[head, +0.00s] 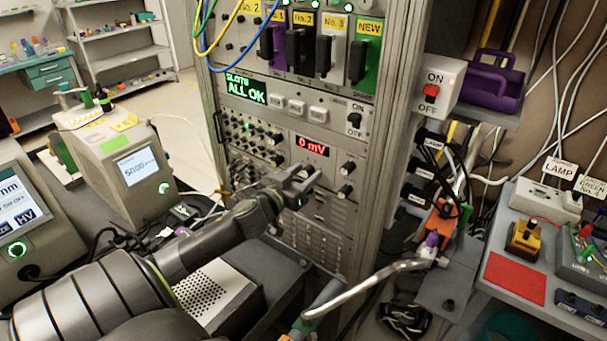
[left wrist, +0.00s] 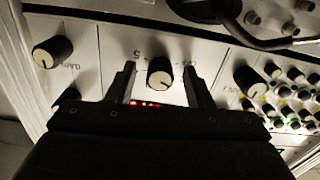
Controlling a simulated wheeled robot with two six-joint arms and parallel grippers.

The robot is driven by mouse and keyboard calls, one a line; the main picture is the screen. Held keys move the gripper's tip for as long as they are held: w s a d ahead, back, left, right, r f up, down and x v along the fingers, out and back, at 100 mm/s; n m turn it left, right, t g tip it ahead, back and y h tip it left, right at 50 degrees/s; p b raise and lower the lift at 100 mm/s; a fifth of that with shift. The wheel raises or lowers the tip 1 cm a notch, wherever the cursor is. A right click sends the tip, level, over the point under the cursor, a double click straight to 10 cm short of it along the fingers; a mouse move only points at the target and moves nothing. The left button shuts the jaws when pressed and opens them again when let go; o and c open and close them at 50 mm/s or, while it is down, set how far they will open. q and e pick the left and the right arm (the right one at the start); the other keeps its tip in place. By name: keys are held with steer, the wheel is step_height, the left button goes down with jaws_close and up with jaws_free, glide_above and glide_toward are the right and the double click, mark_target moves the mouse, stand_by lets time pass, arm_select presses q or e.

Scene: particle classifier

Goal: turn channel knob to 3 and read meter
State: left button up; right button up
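The meter (head: 312,146) on the rack panel shows "0 mV" in red. In the left wrist view, part of its red display (left wrist: 148,103) shows just beyond the gripper body. A dark knob with a pale face (left wrist: 160,72) sits between the fingertips of my left gripper (left wrist: 159,68). A "5" is printed near it; its other markings are too blurred or covered to read. My left gripper (head: 297,184) is open, one finger on each side of the knob, with gaps visible. In the head view, the gripper hides most of this knob. My right gripper is not in view.
A knob labelled GAIN (left wrist: 52,50) and another knob (left wrist: 248,80) flank the middle one. Many small knobs (left wrist: 290,85) crowd the neighbouring panel. The slot display (head: 246,90) reads "ALL OK". An ON/OFF switch box (head: 432,92) is on the right side.

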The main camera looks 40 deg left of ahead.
arm_select(q)
steer(key=c, duration=1)
steer(key=shift+m, duration=0.5)
steer(key=shift+r+m+p, duration=0.1)
steer(key=shift+m+p, duration=0.2)
steer(key=shift+m, duration=0.7)
steer(key=m+p, duration=0.1)
steer(key=m, duration=0.4)
steer(key=shift+m, duration=0.3)
steer(key=m+p, duration=0.1)
steer(key=m, duration=0.3)
steer(key=shift+p, duration=0.3)
steer(key=shift+m+p, duration=0.6)
steer(key=shift+m, duration=1.9)
